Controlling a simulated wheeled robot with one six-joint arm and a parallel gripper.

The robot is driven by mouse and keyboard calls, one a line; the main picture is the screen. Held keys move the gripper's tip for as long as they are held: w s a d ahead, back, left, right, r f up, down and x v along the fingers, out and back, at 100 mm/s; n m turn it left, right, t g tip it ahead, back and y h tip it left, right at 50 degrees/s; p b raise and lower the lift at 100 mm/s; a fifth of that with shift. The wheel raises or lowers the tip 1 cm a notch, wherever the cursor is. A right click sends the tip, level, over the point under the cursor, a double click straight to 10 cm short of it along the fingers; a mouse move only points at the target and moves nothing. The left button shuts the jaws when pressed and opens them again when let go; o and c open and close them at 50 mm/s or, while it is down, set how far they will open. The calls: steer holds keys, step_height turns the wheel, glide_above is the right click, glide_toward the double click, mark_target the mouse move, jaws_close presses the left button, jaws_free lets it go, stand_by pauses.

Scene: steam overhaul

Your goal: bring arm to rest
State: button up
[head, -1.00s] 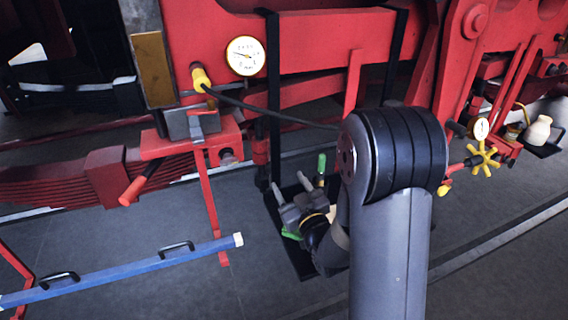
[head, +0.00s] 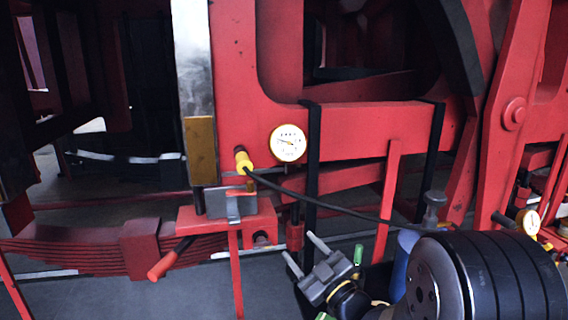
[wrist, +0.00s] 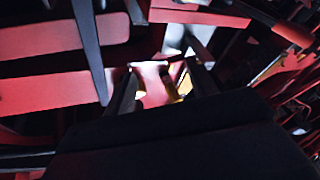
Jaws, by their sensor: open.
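My gripper (head: 302,252) is in the lower middle of the head view, in front of the red locomotive frame. Its two grey fingers are apart and point up and to the left, with nothing seen between them. My dark, ribbed arm joint fills the lower right corner and hides part of the scene behind. In the wrist view my gripper (wrist: 158,76) shows as two dark fingers, with a pale and red blurred part beyond the gap. I cannot tell what that part is.
A round white gauge (head: 288,143) is on the red frame (head: 370,118). A black hose (head: 318,204) runs from a yellow fitting (head: 243,160) toward my arm. A red stand (head: 262,222) is left of my gripper. A second gauge (head: 529,222) is at right.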

steer(key=s+a+r+n+g+y+b, duration=0.1)
steer(key=s+a+r+n+g+y, duration=0.1)
steer(key=a+r+n+g+y, duration=0.1)
steer(key=s+a+r+n+g+y+b, duration=0.2)
steer(key=r+n+g+y, duration=0.4)
steer(key=n, duration=0.4)
steer(key=shift+s+a+r, duration=0.4)
steer(key=shift+s+a, duration=0.05)
steer(key=shift+a, duration=0.3)
